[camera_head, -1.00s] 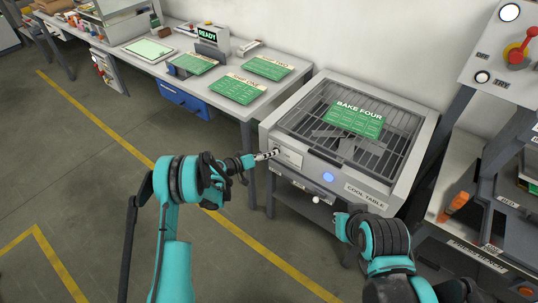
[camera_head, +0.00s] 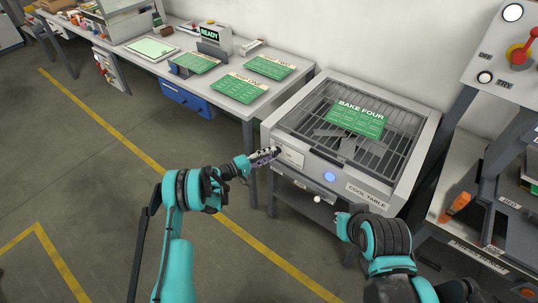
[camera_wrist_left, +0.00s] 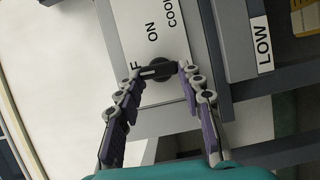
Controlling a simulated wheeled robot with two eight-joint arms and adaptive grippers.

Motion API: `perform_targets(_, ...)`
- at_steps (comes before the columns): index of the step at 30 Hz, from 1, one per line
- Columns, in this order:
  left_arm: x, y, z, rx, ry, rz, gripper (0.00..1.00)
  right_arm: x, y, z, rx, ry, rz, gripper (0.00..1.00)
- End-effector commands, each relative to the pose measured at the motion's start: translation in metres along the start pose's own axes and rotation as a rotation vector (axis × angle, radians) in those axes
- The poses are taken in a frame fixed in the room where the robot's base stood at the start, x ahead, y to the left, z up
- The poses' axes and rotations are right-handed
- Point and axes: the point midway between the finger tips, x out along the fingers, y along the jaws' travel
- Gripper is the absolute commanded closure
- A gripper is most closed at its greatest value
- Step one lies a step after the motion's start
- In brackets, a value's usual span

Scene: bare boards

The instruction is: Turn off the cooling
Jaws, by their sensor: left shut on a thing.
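The cool table (camera_head: 412,150) stands against the wall, with a grille top and a lit blue round light (camera_head: 329,176) on its front. A white label panel (camera_head: 291,157) is at the left of its front. In the left wrist view a black knob (camera_wrist_left: 158,68) sits on the panel, by the words "ON" and "COO…"; an "F" is partly covered. My left gripper (camera_head: 274,153) is at the panel, its fingertips shut on the knob's sides. My right gripper (camera_head: 346,224) is in front of the table, apart from it; its fingers are not clear.
A green "BAKE FOUR" board (camera_head: 356,117) lies on the grille. A white-knobbed lever (camera_head: 318,199) sticks out below the table's front. A workbench (camera_head: 150,74) with green boards stands to the left. A panel with a red lever (camera_head: 520,50) is at the right.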

Motion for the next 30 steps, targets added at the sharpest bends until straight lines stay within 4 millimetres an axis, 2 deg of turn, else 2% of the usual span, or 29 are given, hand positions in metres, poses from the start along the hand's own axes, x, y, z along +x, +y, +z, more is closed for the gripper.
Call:
perform_targets(20,-0.0003,-0.0014,-0.0004,-0.063,0.002,0.025,0.91,0.0001,0.0,0.0,0.0,0.0,0.0,1.0)
perform_targets(21,-0.0003,-0.0014,-0.0004,-0.063,0.002,0.025,0.6,0.0001,0.0,0.0,0.0,0.0,0.0,1.0)
perform_targets(23,-0.0003,-0.0014,-0.0004,-0.062,0.002,0.025,0.44,0.0001,0.0,0.0001,0.0,0.0,0.0,1.0)
perform_targets(24,-0.0003,-0.0014,-0.0003,-0.062,0.001,0.025,0.41,0.0001,0.0,0.0,0.0,0.0,0.0,1.0)
perform_targets(30,-0.0002,-0.0012,-0.0002,-0.061,0.001,0.025,0.41,0.0,0.0,0.0,0.0,0.0,0.0,1.0)
